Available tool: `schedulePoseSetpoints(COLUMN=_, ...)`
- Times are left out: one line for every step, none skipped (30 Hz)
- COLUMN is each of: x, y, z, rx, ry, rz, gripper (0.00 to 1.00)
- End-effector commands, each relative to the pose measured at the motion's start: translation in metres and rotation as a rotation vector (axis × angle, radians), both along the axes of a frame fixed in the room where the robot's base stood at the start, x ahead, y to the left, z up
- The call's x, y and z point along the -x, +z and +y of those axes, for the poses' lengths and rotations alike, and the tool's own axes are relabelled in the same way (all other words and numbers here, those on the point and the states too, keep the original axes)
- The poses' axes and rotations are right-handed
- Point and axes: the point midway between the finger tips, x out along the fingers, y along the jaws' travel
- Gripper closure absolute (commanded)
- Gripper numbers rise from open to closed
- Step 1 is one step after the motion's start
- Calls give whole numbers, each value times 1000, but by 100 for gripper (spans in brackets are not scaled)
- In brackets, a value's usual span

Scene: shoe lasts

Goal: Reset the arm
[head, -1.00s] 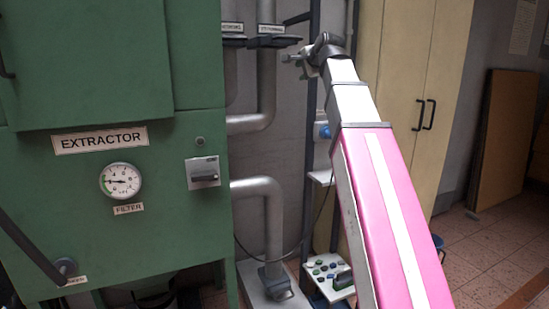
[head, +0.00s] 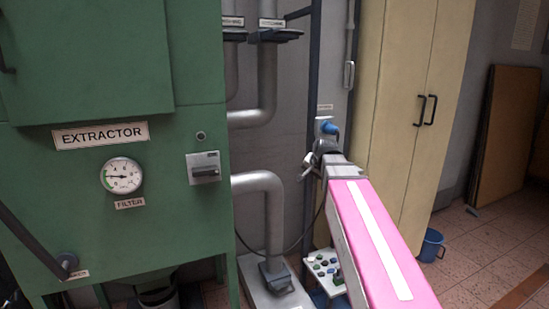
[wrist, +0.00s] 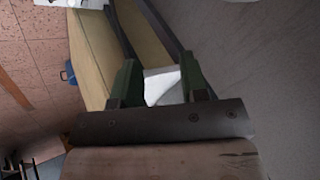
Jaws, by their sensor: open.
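My arm, with its pink and white casing, reaches up from the lower right in the head view. My gripper (head: 308,168) is at its far end, small and partly hidden by the wrist, in front of the grey wall and pipes. In the wrist view my gripper (wrist: 160,82) shows two green-padded fingers standing apart. A pale patch shows between them, and I see nothing held.
The green extractor cabinet (head: 100,190) with a gauge fills the left. Silver pipes (head: 272,215) stand behind. A control panel with buttons (head: 325,268) is low beneath my gripper. A yellow cupboard (head: 405,110) and blue bucket (head: 431,245) are right. Tiled floor is open at right.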

Motion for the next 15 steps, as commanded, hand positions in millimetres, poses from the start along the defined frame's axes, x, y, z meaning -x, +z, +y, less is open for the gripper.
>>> schedulePoseSetpoints(x=9, y=-22, z=-3, rx=23, ry=20, rz=28, gripper=60)
schedulePoseSetpoints(x=13, y=-32, z=-4, rx=36, ry=33, rz=42, gripper=60)
schedulePoseSetpoints(x=18, y=-47, z=-6, rx=54, ry=52, rz=63, gripper=60)
schedulePoseSetpoints(x=23, y=-58, z=-7, rx=67, ry=66, rz=76, gripper=60)
schedulePoseSetpoints(x=27, y=-69, z=-9, rx=81, ry=82, rz=91, gripper=60)
schedulePoseSetpoints(x=33, y=-83, z=-11, rx=98, ry=101, rz=111, gripper=60)
schedulePoseSetpoints(x=38, y=-94, z=-12, rx=110, ry=115, rz=126, gripper=60)
schedulePoseSetpoints(x=43, y=-104, z=-13, rx=123, ry=131, rz=141, gripper=60)
schedulePoseSetpoints(x=50, y=-118, z=-15, rx=137, ry=151, rz=161, gripper=60)
schedulePoseSetpoints(x=56, y=-128, z=-16, rx=149, ry=168, rz=177, gripper=60)
schedulePoseSetpoints(x=61, y=-138, z=-18, rx=161, ry=183, rz=192, gripper=60)
schedulePoseSetpoints(x=69, y=-151, z=-20, rx=176, ry=204, rz=213, gripper=60)
schedulePoseSetpoints(x=75, y=-160, z=-21, rx=187, ry=221, rz=228, gripper=60)
schedulePoseSetpoints(x=81, y=-170, z=-23, rx=196, ry=236, rz=244, gripper=60)
schedulePoseSetpoints(x=89, y=-182, z=-24, rx=209, ry=260, rz=264, gripper=60)
